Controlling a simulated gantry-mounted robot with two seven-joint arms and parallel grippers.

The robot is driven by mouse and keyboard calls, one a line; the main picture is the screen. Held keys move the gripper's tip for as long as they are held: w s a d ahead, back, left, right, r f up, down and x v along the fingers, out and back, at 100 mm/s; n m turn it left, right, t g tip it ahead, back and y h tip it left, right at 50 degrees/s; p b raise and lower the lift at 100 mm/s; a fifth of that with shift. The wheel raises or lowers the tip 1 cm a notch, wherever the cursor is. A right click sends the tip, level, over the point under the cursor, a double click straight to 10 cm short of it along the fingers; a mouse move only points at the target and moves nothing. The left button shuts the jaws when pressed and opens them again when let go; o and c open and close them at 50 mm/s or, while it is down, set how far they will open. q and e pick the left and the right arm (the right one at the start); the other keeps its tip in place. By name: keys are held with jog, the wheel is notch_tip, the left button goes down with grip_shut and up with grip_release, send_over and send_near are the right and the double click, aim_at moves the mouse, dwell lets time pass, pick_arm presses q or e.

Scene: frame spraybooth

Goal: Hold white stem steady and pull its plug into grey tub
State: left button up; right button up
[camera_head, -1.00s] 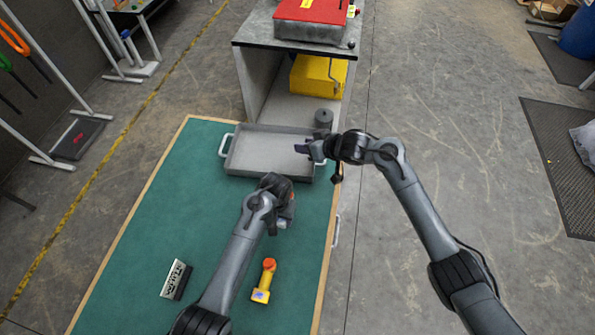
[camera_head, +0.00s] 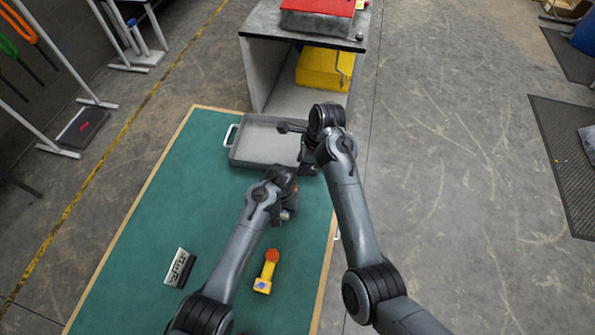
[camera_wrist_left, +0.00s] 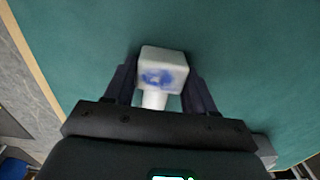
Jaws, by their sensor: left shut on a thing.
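My left gripper (camera_head: 291,202) is shut on the white stem. In the left wrist view the white stem's square end with a blue mark (camera_wrist_left: 163,74) sits between the two fingers, held above the green surface. In the head view the stem is mostly hidden by the gripper; a small orange-red patch shows there, and I cannot tell if it is the plug. My right gripper (camera_head: 303,168) is close above and beside the left one, its fingers hidden behind its own wrist. The grey tub (camera_head: 250,146) lies flat at the table's far end, its right part covered by my right arm.
A yellow stem with an orange top (camera_head: 268,270) and a black-and-white block (camera_head: 179,268) lie on the green table (camera_head: 150,220). A grey cabinet (camera_head: 258,72) stands beyond the tub. The table's left side is clear.

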jog(key=x, duration=1.1)
jog(key=shift+a+f, duration=0.1)
jog(key=shift+f, duration=0.05)
grip_shut()
jog(key=shift+r, duration=0.7)
dwell(0.4)
